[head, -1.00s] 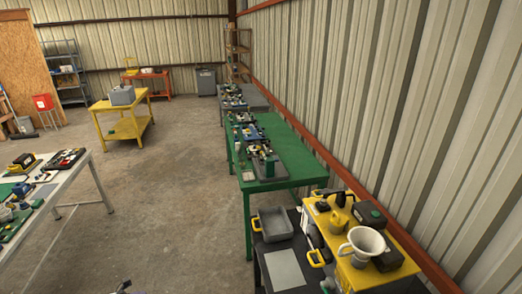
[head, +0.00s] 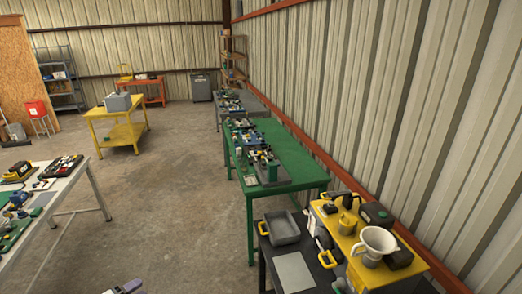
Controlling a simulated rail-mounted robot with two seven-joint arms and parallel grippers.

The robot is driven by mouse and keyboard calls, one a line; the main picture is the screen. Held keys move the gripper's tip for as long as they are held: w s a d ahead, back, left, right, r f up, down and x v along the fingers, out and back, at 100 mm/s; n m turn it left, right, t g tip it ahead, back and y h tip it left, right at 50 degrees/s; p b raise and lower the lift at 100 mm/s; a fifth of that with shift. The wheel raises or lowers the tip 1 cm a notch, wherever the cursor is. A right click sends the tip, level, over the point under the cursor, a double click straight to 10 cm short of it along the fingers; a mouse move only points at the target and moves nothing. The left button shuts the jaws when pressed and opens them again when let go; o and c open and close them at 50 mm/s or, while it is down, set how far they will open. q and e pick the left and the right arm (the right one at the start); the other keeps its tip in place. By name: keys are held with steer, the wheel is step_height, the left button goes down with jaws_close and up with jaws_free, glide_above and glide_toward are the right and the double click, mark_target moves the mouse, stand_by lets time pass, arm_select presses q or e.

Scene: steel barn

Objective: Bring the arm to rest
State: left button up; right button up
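A small grey and purplish piece of my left arm or gripper (head: 124,287) shows at the bottom edge of the head view, left of the middle. It is over bare concrete floor and touches nothing that I can see. It is cut off by the frame, so its fingers cannot be made out. My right gripper is not in view. No held object shows.
A black table holds a grey tray (head: 283,229) and a yellow case with a white funnel (head: 376,241) at lower right. Behind it stands a green table (head: 308,176). A light table (head: 60,187) is at left, a yellow cart (head: 122,132) farther back. The floor between is clear.

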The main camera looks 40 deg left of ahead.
arm_select(q)
steer(key=s+d+f+n+g+y+b, duration=0.2)
steer(key=s+d+f+n+g+y, duration=0.45)
steer(key=n+g, duration=0.55)
steer(key=s+d+f+h+b, duration=0.2)
steer(key=d+f+b, duration=0.15)
steer(key=d, duration=0.55)
steer(key=s+d+f+n+g+h+b, duration=0.1)
steer(key=d+f+b, duration=0.3)
steer(key=d, duration=0.6)
steer(key=s+d+f+h+b, duration=0.25)
steer(key=d+b, duration=0.35)
steer(key=d, duration=0.3)
steer(key=d+f+b, duration=0.5)
steer(key=f+b, duration=0.2)
steer(key=f, duration=0.1)
step_height(320, 180, up, 26)
steer(key=p, duration=2.6)
steer(key=shift+a+r+n+h, duration=0.15)
steer(key=shift+r+n+h, duration=0.15)
steer(key=shift+n, duration=0.1)
steer(key=shift+w, duration=0.1)
